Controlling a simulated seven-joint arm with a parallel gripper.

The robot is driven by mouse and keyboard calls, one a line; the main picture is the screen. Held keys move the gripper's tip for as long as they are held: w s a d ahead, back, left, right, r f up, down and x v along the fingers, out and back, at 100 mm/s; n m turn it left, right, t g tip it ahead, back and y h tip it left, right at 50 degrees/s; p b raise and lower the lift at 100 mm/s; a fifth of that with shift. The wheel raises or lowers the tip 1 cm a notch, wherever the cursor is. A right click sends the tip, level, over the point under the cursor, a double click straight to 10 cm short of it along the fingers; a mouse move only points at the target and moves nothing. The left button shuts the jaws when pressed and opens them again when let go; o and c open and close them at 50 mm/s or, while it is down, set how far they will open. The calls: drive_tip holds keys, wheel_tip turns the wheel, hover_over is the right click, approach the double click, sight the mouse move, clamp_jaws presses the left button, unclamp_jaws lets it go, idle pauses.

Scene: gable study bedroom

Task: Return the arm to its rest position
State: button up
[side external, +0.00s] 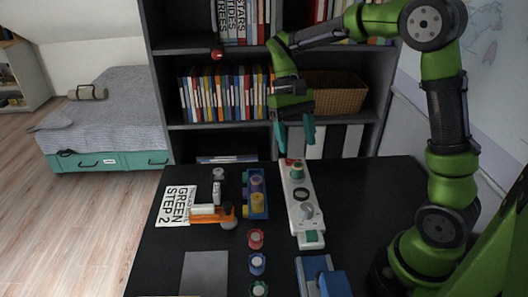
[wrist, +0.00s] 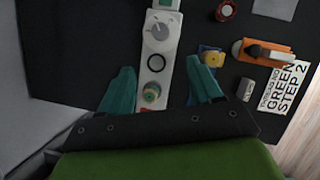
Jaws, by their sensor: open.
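My gripper (side external: 296,138) hangs above the far end of the black table (side external: 362,200), teal fingers pointing down. In the wrist view my gripper (wrist: 161,72) has its two fingers spread apart, with nothing held between them. Below it lies a long white panel (side external: 302,212) with a grey knob, a black ring and a green-topped round piece (side external: 297,171) at its far end. In the wrist view the round piece (wrist: 151,92) shows between the fingers, apart from them and lower down.
Left of the panel are a blue tray (side external: 256,207) with round pieces, an orange tool-like object (side external: 225,213), and a "GREEN STEP 2" sheet (side external: 176,206). Several coloured knobs line the near middle, beside a grey plate (side external: 204,272) and a blue block (side external: 318,272). A bookshelf (side external: 215,133) stands behind the table.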

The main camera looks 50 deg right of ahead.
drive_tip(key=shift+w+d+r, duration=0.1)
idle(0.3)
drive_tip(key=s+a+r+t, duration=0.2)
drive_tip(key=s+a+t, duration=0.1)
drive_tip(key=s+t, duration=0.2)
drive_tip(key=s+a+r+n+t, duration=0.1)
drive_tip(key=s+a+r+t, duration=0.2)
drive_tip(key=s+t, duration=0.2)
drive_tip(key=shift+s+r+t, duration=0.3)
drive_tip(key=shift+s+t, duration=0.05)
drive_tip(key=shift+t, duration=0.35)
